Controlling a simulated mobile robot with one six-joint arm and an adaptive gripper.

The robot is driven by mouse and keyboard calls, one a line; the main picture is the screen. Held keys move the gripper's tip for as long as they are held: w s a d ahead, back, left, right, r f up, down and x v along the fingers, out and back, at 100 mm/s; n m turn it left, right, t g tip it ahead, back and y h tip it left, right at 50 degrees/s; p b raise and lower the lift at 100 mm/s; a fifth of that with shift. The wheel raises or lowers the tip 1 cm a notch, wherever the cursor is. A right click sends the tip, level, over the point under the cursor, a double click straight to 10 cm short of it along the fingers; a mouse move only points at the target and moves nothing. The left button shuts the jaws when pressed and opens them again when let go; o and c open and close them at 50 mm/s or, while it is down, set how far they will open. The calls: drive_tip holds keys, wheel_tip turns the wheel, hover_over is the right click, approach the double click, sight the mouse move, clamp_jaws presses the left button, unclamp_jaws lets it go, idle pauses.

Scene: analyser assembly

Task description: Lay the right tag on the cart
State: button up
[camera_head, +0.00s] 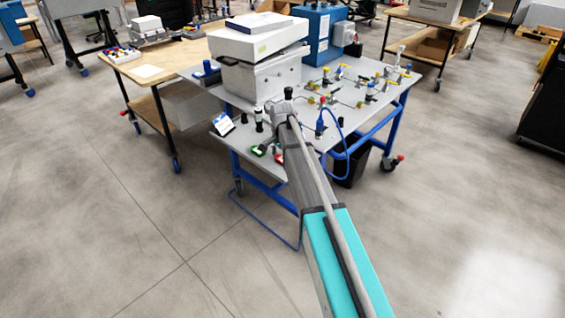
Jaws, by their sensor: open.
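A grey-topped cart (238,137) with a blue frame and castors stands in the middle of the view. Two small coloured pieces, one green and red (258,150) and one red (279,157), lie near its front edge; they may be the tags, but they are too small to tell. My arm reaches up from the lower right over the front of the cart. My gripper (268,136) is at its far end, above the front edge close to these pieces. It looks open, with nothing visible held; its fingertips are hard to make out.
White and grey boxes (258,42) and a blue unit (322,32) stand at the cart's back. Several valves and fittings (370,88) fill its right side. A wooden bench (150,68) adjoins at left. The front floor is clear.

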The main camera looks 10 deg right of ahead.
idle(0.4)
drive_tip(key=c, duration=0.7)
drive_tip(key=shift+r, duration=0.15)
drive_tip(key=shift+r+p, duration=0.9)
drive_tip(key=shift+p, duration=0.1)
drive_tip(key=shift+s+r+p, duration=1.85)
drive_tip(key=shift+s, duration=0.5)
drive_tip(key=shift+s+r+p, duration=1.8)
drive_tip(key=shift+s, duration=0.5)
drive_tip(key=shift+s+r+p, duration=1.85)
drive_tip(key=shift+s, duration=0.5)
